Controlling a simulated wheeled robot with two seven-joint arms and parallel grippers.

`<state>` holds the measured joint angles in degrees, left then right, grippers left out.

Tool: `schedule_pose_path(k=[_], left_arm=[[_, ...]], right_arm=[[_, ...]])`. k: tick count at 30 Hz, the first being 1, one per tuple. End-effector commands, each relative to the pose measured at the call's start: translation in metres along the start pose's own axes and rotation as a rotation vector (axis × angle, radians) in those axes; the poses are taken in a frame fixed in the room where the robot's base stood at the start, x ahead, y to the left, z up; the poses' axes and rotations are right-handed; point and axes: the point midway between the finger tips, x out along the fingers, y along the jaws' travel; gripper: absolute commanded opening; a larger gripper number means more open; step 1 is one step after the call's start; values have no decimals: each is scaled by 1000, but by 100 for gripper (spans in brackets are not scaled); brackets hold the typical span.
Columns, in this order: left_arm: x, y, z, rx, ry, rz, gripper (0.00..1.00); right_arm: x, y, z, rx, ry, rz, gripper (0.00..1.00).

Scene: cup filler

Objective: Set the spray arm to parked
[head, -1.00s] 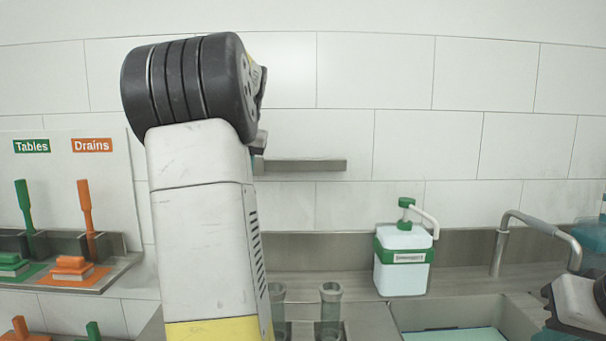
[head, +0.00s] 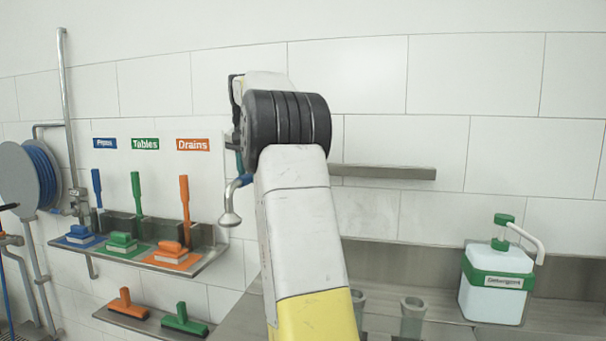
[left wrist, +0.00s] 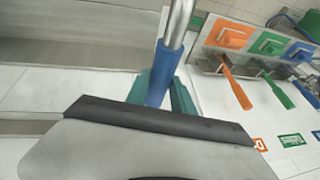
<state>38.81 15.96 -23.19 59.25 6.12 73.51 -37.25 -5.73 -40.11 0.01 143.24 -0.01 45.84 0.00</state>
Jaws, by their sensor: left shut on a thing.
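The spray arm shows in the head view as a bent metal tube with a bell-shaped spray head (head: 230,215), hanging just left of my left forearm in front of the wall. In the left wrist view its metal tube (left wrist: 179,25) runs up out of the picture from a blue grip (left wrist: 161,78). My left gripper (left wrist: 160,92) has its teal fingers on either side of the blue grip, closed on it. In the head view the gripper is mostly hidden behind my wrist. The far end of the spray arm is hidden. My right gripper is not in view.
Shelves with blue, green and orange brushes (head: 172,250) stand to the left, with a hose reel (head: 35,175) beyond. A metal wall ledge (head: 390,173) is to the right. Two clear cups (head: 411,318) and a white-and-green dispenser (head: 497,285) stand lower right.

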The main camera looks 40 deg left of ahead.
Motion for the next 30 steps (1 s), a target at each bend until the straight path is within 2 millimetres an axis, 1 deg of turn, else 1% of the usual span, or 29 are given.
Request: schedule_pose_path(k=[1, 10, 11, 12, 14, 23, 26, 30], left_arm=[[0, -4, 0, -1, 3, -8, 0], [0, -6, 0, -1, 4, -13, 0], [0, -6, 0, -1, 4, -14, 33], [0, -6, 0, -1, 3, -14, 41], [0, -6, 0, -1, 2, -12, 50], [-1, -4, 0, -1, 2, -8, 50], [-9, -4, 0, 0, 4, -8, 50], [-32, -4, 0, -1, 5, -10, 50]], right_arm=[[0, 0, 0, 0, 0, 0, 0], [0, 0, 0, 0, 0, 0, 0], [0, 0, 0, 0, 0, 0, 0], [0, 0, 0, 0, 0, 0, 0], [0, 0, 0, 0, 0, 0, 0], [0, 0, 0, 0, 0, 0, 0], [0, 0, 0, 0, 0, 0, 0], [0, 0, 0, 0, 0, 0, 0]])
